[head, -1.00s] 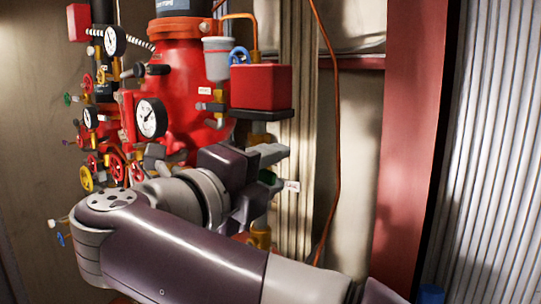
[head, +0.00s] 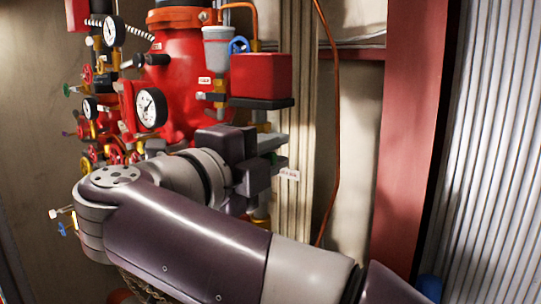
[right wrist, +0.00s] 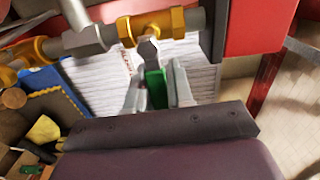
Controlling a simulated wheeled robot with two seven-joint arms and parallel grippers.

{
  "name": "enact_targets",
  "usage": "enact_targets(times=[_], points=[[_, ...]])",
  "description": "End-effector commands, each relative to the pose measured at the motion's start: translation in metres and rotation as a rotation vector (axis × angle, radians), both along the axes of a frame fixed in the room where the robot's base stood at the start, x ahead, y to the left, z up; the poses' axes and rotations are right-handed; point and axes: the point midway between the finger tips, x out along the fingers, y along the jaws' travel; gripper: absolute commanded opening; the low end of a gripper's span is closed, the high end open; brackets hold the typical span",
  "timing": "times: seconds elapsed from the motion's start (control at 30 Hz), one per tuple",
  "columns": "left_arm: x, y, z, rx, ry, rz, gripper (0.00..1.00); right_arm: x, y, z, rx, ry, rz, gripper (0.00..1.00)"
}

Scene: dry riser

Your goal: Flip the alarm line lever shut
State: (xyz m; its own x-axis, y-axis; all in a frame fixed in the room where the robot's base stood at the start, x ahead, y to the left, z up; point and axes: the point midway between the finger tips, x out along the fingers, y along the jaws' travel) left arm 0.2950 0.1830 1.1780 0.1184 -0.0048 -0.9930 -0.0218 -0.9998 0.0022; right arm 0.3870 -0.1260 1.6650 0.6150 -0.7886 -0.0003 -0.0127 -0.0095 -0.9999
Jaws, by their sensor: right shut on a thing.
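The alarm line lever has a green handle, which shows in the right wrist view (right wrist: 155,88) below a brass valve (right wrist: 150,27) on a grey pipe. My right gripper (right wrist: 154,92) is shut on this green handle, with one grey finger on each side of it. In the head view my right gripper (head: 279,152) is beside the pipe under the red box, and only a sliver of green (head: 273,158) shows between its fingers. The rest of the lever is hidden there by the gripper. My left gripper is not in view.
A red box (head: 262,75) on a dark bracket stands just above the gripper. The red riser (head: 183,75) with a gauge (head: 152,109) and several handwheels is to the left. An orange cable (head: 335,120) hangs to the right. A small white tag (head: 288,174) is by the fingers.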

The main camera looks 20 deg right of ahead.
Motion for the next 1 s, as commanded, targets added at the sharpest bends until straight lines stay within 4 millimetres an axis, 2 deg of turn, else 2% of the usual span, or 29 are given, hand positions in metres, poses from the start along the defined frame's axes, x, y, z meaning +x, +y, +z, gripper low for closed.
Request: enact_targets(times=[0.07,0.1,0.17,0.43,0.57,0.67,0.83,0.87,0.9,1.0], points=[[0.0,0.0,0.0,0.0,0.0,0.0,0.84,0.0,0.0,0.001,-0.001,-0.001,0.0,0.0],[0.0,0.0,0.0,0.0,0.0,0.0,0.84,0.0,0.0,0.001,-0.002,-0.001,0.0,0.25],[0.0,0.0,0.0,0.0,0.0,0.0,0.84,0.0,0.0,0.001,-0.002,-0.001,0.0,0.43],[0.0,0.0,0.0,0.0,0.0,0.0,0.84,0.0,0.0,0.0,0.0,-0.001,0.0,0.43],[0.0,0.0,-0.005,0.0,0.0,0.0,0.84,-0.005,0.007,-0.002,-0.001,-0.002,0.002,0.43],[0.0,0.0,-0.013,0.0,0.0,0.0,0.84,-0.015,0.022,-0.004,0.001,-0.002,0.006,0.43],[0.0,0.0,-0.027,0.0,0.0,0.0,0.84,-0.043,0.059,-0.005,0.001,-0.002,0.008,0.43],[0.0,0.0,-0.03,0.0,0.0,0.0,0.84,-0.049,0.066,-0.006,0.002,-0.002,0.008,0.43],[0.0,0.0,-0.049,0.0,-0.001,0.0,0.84,-0.05,0.069,-0.013,0.003,-0.007,0.005,0.43],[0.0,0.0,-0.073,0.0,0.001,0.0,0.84,-0.058,0.079,-0.014,0.002,-0.006,0.004,0.43]])
